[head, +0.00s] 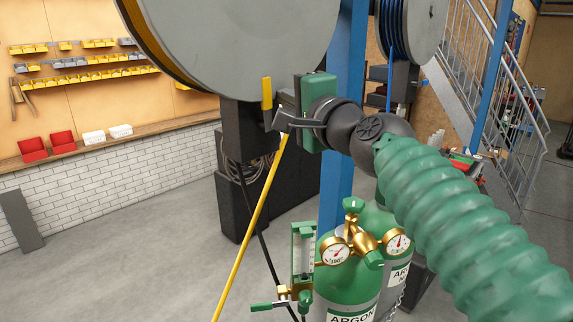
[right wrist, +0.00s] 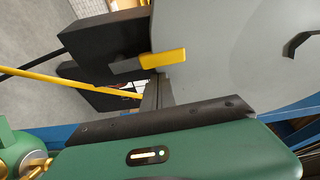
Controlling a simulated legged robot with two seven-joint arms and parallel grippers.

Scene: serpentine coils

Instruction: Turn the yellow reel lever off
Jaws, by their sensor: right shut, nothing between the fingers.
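The yellow reel lever (head: 267,93) stands upright at the top of a black box under the large grey reel in the head view. In the right wrist view the lever (right wrist: 163,58) shows as a yellow grip on a grey bar beside the black box (right wrist: 105,45). My right gripper (head: 278,122) is shut and empty, just below and to the right of the lever's grip. In the right wrist view its fingers (right wrist: 158,92) point toward the lever, with a small gap showing. I cannot tell whether they touch it. My left gripper is not in view.
The large grey reel (head: 235,40) fills the top, with a yellow hose (head: 250,225) running down from its box. Green argon cylinders (head: 350,285) with gauges stand below my right arm. A blue post (head: 337,185) rises behind. Open floor lies at left.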

